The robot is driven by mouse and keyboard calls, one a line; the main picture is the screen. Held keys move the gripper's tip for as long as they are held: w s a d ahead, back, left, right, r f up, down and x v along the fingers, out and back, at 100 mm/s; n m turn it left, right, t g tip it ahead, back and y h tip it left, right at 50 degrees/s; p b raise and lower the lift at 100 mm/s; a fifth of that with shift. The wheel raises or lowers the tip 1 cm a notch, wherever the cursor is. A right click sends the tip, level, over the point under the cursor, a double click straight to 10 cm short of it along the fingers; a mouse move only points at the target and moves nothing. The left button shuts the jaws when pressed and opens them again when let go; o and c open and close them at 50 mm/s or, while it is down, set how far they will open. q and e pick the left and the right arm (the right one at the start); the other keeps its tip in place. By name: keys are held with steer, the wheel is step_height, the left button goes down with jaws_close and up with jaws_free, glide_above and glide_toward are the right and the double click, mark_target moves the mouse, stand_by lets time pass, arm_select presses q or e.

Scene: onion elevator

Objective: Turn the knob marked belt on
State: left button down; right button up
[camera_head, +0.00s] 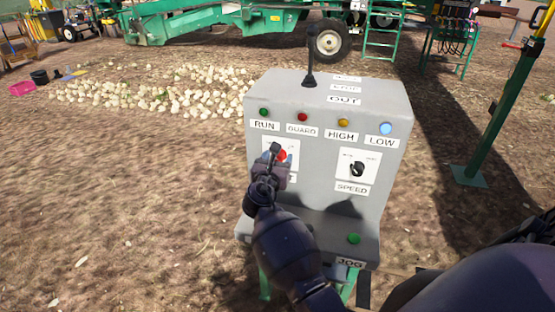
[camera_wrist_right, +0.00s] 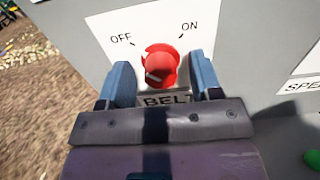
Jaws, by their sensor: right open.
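The red belt knob (camera_wrist_right: 160,64) sits on a white plate marked OFF at left and ON at right, above a partly covered BELT label (camera_wrist_right: 166,99). A small pale mark shows on the knob's lower left; I cannot tell its setting for sure. In the head view the knob (camera_head: 282,156) is partly hidden on the grey control box (camera_head: 325,215). My right gripper (camera_head: 273,158) is open in front of it. In the right wrist view its blue fingers (camera_wrist_right: 163,78) stand on either side of the knob, apparently with gaps. My left gripper is not in view.
A SPEED knob (camera_head: 357,169) is right of the belt knob. A green JOG button (camera_head: 354,239) is low on the box, and a black lever (camera_head: 310,72) rises from its top. Onions (camera_head: 170,98) lie on the ground behind, near green machinery (camera_head: 200,22).

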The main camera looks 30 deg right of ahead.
steer(key=c, duration=0.9)
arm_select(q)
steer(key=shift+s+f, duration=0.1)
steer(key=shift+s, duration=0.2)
arm_select(e)
steer(key=shift+c, duration=0.2)
